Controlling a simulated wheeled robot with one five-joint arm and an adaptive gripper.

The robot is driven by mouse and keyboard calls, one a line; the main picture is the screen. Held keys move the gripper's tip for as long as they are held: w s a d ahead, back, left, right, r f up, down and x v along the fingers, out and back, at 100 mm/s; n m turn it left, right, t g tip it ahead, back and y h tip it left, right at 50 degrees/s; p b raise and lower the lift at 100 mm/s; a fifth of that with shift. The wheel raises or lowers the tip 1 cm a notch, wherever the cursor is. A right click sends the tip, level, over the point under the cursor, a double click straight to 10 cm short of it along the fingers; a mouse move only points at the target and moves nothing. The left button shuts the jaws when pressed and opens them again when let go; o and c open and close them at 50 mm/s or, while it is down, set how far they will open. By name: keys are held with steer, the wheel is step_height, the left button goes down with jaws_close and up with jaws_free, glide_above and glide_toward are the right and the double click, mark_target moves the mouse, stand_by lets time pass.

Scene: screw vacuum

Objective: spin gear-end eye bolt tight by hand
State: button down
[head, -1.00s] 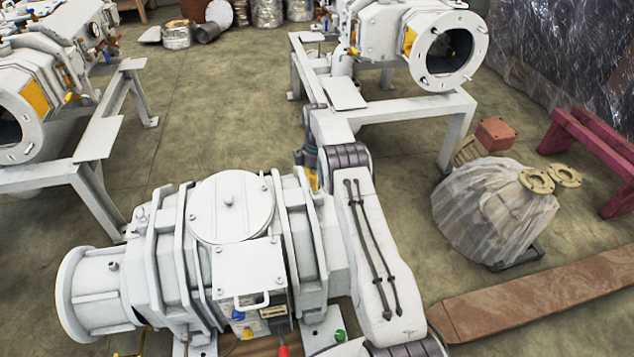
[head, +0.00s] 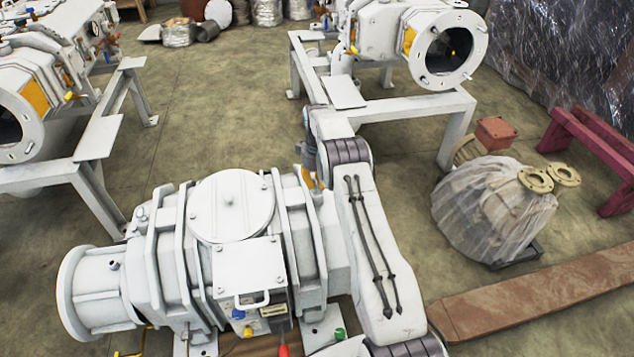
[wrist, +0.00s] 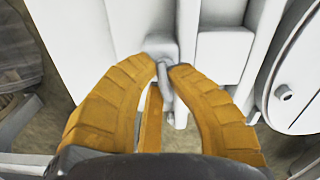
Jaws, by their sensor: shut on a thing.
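In the wrist view, my gripper (wrist: 165,68) has two ridged orange fingers that curve in from both sides and close on the grey eye bolt (wrist: 165,84). The bolt stands at a small block on the white pump casing, and its ring is partly hidden between the fingertips. In the head view the white vacuum pump (head: 229,205) stands in the foreground. My arm reaches over its right end; the fingers and the bolt there are mostly hidden behind the arm.
A wrapped bundle (head: 490,215) sits on the floor at right, near a rusty beam (head: 540,295). Another pump on a white frame (head: 420,103) stands behind. A further pump and frame (head: 95,140) stand at left. Open floor lies between the frames.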

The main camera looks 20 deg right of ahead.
mark_target(316, 181)
steer(key=m, duration=0.4)
steer(key=shift+a+m, duration=0.1)
steer(key=shift+m, duration=0.2)
steer(key=shift+s+a+m, duration=0.1)
steer(key=shift+m, duration=1.8)
steer(key=c, duration=1.2)
jaws_free()
step_height(316, 181, up, 12)
